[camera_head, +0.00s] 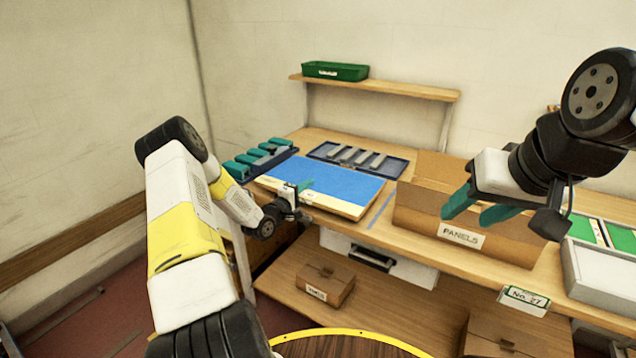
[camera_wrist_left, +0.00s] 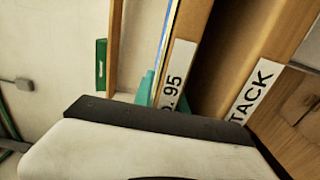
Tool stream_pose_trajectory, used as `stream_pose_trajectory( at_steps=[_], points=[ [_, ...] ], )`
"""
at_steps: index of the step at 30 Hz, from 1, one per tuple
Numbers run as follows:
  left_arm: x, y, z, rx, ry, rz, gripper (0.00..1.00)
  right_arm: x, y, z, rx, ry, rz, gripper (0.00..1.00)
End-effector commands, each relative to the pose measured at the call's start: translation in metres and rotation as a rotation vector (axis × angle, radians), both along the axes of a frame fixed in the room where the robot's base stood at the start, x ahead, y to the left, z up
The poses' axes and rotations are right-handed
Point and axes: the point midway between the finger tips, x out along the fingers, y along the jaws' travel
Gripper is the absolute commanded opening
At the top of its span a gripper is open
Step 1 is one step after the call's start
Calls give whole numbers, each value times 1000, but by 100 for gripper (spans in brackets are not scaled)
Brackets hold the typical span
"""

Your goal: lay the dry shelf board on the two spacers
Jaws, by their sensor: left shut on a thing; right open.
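A flat board with a blue top (camera_head: 335,180) lies on the workbench, with a pale, wood-coloured front edge. My left gripper (camera_head: 303,187) is at this front edge and is shut on the board. In the left wrist view the teal fingertips (camera_wrist_left: 149,88) are beside a thin blue-and-pale edge. My right gripper (camera_head: 480,206) is open and empty, in front of the panels carton. Grey bars (camera_head: 357,156) lie in a dark tray behind the board. I cannot tell which pieces are the two spacers, or whether any are under the board.
Teal blocks (camera_head: 258,156) sit in a tray at the left. An open carton labelled PANELS (camera_head: 425,222) stands right of the board. A raised shelf (camera_head: 385,88) holds a green bin (camera_head: 335,71). A grey tray (camera_head: 598,275) is at far right. A small box (camera_head: 320,283) is below.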

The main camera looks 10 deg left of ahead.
Motion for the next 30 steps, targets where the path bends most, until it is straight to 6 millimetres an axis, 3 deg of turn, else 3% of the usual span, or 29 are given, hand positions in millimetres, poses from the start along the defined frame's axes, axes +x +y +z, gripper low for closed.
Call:
stream_pose_trajectory(
  at_steps=[17, 18, 21, 30],
  points=[
    [1, 0, -8, -1, -6, 0, 0, 0, 0, 0, 0, 0, 0, 48],
    [1, 0, -8, -1, -6, 0, 22, 0, 0, 0, 0, 0, 0, 48],
    [1, 0, -8, -1, -5, 0, 42, 0, 0, 0, 0, 0, 0, 48],
    [-1, 0, -13, 2, 7, 0, 42, 0, 0, 0, 0, 0, 0, 48]
  ],
)
